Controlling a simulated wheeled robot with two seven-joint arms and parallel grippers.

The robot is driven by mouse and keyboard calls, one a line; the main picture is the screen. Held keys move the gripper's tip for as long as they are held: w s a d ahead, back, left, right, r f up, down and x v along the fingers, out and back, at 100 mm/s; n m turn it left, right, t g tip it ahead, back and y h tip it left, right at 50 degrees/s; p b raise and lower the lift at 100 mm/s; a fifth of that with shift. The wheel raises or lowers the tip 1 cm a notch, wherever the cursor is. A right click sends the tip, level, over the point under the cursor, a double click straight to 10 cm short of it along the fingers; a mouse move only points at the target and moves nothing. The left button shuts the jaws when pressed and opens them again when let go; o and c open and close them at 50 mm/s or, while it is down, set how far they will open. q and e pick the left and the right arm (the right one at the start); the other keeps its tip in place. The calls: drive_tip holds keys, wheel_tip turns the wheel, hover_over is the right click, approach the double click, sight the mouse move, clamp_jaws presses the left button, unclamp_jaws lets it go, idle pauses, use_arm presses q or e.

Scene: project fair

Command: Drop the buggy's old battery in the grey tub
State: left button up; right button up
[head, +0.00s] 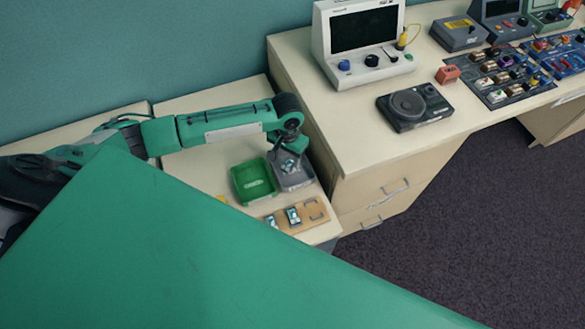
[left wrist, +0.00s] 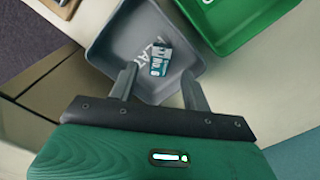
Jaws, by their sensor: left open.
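The grey tub (head: 300,184) stands on the low bench beside the green tub, below my left gripper (head: 290,163). In the left wrist view the grey tub (left wrist: 112,47) has partly covered lettering on its floor. A small battery with a blue and white label (left wrist: 160,58) lies in it, tilted. My left gripper (left wrist: 160,82) is open, its two fingers apart over the tub with the battery a little beyond their tips. The buggy cannot be made out. My right gripper is out of view.
The green tub (head: 254,183) stands just left of the grey one. A wooden board (head: 315,211) in front holds two batteries (head: 293,215) in slots. A higher desk (head: 345,145) with drawers, a monitor unit (head: 360,45) and a black turntable-like device (head: 414,106) rises to the right.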

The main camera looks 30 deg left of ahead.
use_arm(q)
wheel_tip(320, 180, up, 13)
drive_tip(key=b, duration=0.1)
drive_tip(key=shift+r, duration=0.15)
idle(0.5)
